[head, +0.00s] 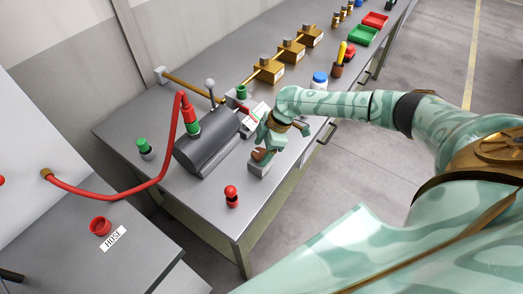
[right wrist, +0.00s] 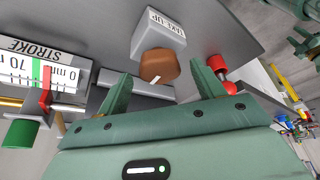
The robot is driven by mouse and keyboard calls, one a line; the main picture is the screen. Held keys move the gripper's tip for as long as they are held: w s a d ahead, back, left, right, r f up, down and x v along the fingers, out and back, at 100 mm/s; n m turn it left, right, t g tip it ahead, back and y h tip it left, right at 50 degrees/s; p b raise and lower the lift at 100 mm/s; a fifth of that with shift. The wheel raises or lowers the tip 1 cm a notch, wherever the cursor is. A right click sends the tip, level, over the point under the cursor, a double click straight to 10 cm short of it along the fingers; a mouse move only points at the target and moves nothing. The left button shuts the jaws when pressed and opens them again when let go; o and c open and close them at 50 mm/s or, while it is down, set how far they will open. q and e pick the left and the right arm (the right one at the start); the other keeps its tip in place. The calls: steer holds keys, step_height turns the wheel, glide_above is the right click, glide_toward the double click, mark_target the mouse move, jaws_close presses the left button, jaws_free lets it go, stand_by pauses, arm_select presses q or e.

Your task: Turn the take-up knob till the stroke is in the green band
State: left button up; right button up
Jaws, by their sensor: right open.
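The brown take-up knob (right wrist: 158,66) has a white mark and sits on a pale block labelled TAKE UP (right wrist: 160,36). In the head view the knob (head: 260,154) is just below my right gripper (head: 272,142). My right gripper (right wrist: 161,72) is open; the knob shows between its fingertips with a gap on each side. Whether they reach down around it I cannot tell.
The grey bench (head: 180,205) also bears a dark cylinder body (head: 205,148) with a red hose (head: 135,190), a red knob (head: 231,196) near the front edge and a green one (head: 145,147).

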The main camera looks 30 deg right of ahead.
steer(key=shift+w+a+f, duration=0.1)
steer(key=shift+a+f, duration=0.05)
steer(key=shift+f, duration=0.25)
